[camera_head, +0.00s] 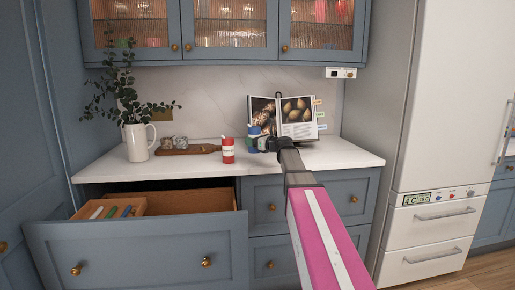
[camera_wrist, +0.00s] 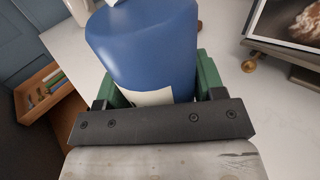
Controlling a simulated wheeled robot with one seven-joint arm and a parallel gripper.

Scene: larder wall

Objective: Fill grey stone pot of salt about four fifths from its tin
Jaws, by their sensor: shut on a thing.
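My gripper (camera_head: 262,144) is at the worktop's middle, left of the open book, and is shut on a blue tin (camera_head: 253,132). In the wrist view the blue tin (camera_wrist: 150,45) fills the space between the green finger pads, with a pale label low on its side. I cannot read the label or tell whether the tin touches the worktop. Small greyish pots (camera_head: 168,143) stand at a wooden board on the left; they are too small to tell which is the grey stone pot or what is inside.
A red and white tin (camera_head: 228,150) stands just left of my gripper. A white jug (camera_head: 138,140) with leafy stems stands at the left. An open book (camera_head: 290,120) stands on the right. An open drawer (camera_head: 140,240) juts out below. The worktop's right end is clear.

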